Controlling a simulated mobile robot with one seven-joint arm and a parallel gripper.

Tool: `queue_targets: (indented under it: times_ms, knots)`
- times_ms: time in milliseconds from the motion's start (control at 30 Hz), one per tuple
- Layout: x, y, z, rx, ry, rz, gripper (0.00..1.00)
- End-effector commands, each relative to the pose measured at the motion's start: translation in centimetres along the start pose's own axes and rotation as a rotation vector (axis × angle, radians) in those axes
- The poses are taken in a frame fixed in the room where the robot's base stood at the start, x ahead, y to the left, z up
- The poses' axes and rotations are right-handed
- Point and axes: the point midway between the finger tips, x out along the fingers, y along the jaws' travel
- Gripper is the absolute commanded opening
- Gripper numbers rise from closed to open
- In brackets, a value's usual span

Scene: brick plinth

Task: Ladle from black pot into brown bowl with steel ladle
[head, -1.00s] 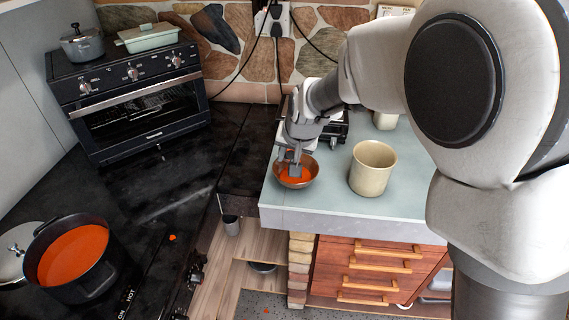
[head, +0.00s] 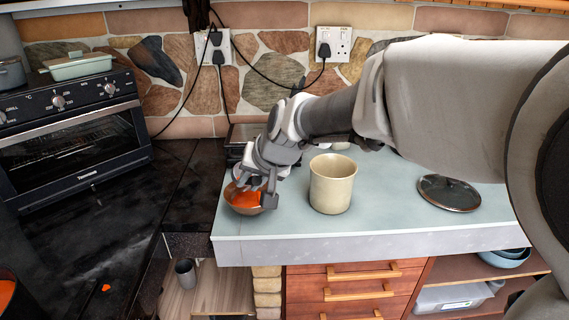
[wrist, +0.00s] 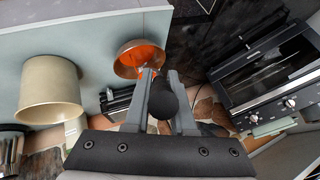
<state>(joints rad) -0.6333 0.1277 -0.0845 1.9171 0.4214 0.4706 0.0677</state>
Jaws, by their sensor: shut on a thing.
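The brown bowl (head: 243,211) stands near the left front corner of the pale worktop, with orange liquid in it. It also shows in the wrist view (wrist: 138,47). My gripper (head: 258,190) is at the bowl, low over its right side. In the wrist view my gripper (wrist: 159,82) is shut on a dark rounded handle (wrist: 161,102), which I take for the steel ladle's. The ladle's scoop is not clearly visible. The black pot (head: 6,285) shows only as a sliver at the lower left edge, with orange liquid inside.
A cream pot (head: 333,186) stands close right of the bowl. A glass lid (head: 448,193) lies farther right. A dark appliance (wrist: 116,101) is behind the bowl. An oven (head: 75,140) stands back left. An orange spot (head: 106,288) marks the dark counter. A gap separates the counters in front.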

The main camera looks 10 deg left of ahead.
Motion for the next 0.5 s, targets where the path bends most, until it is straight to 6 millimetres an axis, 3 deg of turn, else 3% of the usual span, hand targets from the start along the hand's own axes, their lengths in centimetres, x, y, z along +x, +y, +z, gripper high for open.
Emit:
queue_targets:
  times_ms: [500]
  knots:
    - [1.1, 1.9, 1.4, 0.015, 0.057, -0.084, 0.0]
